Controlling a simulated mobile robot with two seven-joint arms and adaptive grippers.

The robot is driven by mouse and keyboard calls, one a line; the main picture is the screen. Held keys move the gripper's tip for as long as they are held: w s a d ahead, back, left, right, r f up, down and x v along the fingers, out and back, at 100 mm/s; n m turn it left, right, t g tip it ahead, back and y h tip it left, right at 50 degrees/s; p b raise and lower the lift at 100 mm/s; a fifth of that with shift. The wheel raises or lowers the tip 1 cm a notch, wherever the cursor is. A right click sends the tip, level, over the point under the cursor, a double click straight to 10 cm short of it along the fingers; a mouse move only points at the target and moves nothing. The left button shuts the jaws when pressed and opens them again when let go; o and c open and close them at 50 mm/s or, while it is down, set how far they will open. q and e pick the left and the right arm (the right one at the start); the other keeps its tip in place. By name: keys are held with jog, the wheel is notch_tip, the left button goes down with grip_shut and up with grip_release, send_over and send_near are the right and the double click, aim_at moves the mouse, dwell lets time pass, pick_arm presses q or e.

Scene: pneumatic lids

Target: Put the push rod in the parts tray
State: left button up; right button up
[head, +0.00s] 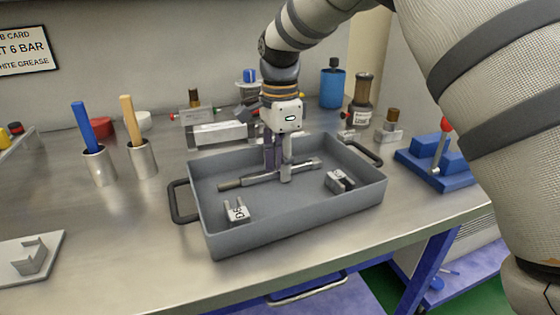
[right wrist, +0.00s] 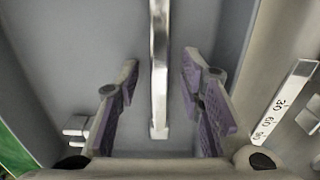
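The push rod (head: 260,177) is a slim metal rod inside the grey parts tray (head: 290,226), lying lengthwise over its floor. In the right wrist view the rod (right wrist: 159,60) runs between my fingers with a gap on each side. My right gripper (head: 279,178) points straight down into the tray around the middle of the rod. Its purple-padded fingers (right wrist: 162,95) are open and hold nothing. The gripper hides part of the rod in the head view. My left gripper is not in view.
Two small metal fork pieces lie in the tray, one in front (head: 237,211) and one at the right (head: 339,181). Cups with a blue handle (head: 84,128) and an orange handle (head: 133,122) stand left. A blue fixture (head: 437,165) stands right. Various parts stand behind the tray.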

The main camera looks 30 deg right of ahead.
notch_tip(320, 180, up, 12)
jog(key=shift+r+b, duration=0.2)
jog(key=shift+b, duration=0.15)
jog(key=shift+f, duration=0.1)
dwell(0.4)
